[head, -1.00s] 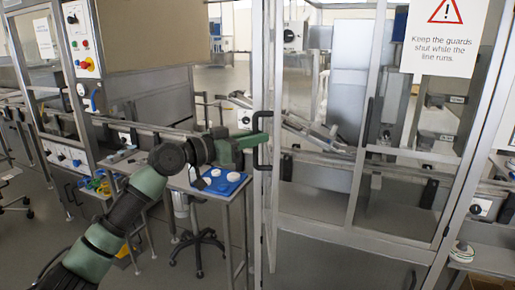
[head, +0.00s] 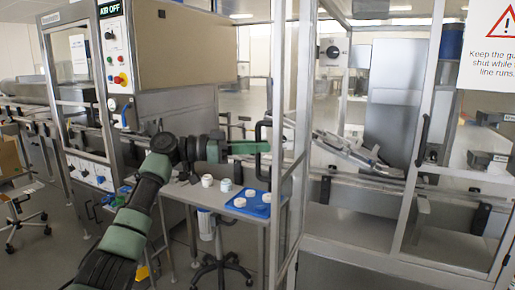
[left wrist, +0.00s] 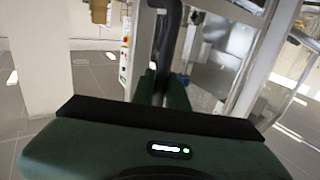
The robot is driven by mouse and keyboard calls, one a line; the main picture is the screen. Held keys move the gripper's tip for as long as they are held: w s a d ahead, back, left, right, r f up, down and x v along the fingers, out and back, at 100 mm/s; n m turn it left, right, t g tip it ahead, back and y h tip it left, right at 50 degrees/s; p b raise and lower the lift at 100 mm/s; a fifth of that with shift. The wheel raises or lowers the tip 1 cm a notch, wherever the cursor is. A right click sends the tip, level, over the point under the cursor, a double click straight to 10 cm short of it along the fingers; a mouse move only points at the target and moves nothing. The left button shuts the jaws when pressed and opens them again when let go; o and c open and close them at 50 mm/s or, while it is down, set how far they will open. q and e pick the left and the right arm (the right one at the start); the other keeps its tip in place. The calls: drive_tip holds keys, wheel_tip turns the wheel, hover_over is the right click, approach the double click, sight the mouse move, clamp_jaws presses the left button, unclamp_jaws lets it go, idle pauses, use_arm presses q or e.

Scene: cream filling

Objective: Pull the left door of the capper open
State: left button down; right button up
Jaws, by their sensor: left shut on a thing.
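The capper's left door (head: 276,215) is a metal-framed clear panel seen at a steep slant, standing out from the capper's front. Its dark bar handle (head: 262,165) is on the near, left edge of the door frame. My left gripper (head: 262,148) reaches in from the left and is shut on this handle, its green fingers level across it. In the left wrist view the green gripper body fills the bottom, and the dark handle (left wrist: 170,40) rises upright beyond it. My right gripper is not in view.
A small table (head: 180,190) with a blue tray (head: 262,212) and white round pieces stands left of the door. A stool (head: 222,265) is below it. The closed-looking right door carries a dark handle (head: 422,140) and a warning sign (head: 490,45).

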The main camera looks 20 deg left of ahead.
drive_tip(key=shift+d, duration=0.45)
use_arm(q)
drive_tip(key=shift+r, duration=0.1)
drive_tip(key=c, duration=1.7)
unclamp_jaws()
drive_tip(key=shift+d, duration=0.1)
